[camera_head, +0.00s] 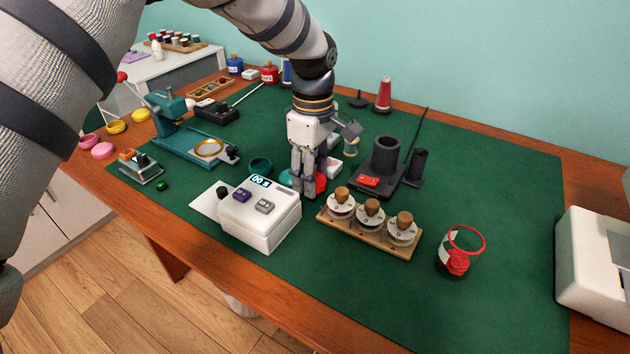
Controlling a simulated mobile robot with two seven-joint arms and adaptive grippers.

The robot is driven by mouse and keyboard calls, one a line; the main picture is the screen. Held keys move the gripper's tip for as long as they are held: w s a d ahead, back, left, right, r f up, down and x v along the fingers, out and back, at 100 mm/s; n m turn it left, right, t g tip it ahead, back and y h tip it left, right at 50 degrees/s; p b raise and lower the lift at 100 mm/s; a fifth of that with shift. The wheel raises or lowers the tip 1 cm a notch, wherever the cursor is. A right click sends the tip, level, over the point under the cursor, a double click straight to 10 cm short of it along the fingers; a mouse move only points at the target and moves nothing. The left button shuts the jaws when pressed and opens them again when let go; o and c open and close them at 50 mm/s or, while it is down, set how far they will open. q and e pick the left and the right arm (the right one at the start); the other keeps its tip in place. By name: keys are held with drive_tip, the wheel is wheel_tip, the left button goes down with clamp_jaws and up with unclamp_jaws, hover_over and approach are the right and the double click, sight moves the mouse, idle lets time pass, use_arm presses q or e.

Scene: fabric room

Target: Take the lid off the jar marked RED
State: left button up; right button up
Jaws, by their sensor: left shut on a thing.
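A small red jar (269,73) with a pale label and a knob on top stands at the back left. Its lettering is too small to read. A blue jar (235,66) of like shape stands to its left. My left gripper (303,190) points down at mid-table, well in front of both jars. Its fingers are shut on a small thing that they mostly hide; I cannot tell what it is. A red round piece (321,182) shows just right of the fingertips, and a teal one (286,179) just left. My right gripper is not in view.
A dark holder (383,165) stands right. The green mat (500,185) is clear at the right.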

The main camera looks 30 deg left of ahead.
use_arm(q)
drive_tip(key=shift+f, duration=0.9)
drive_tip(key=shift+f, duration=0.15)
drive_tip(key=o, duration=1.3)
drive_tip(key=shift+c, duration=0.2)
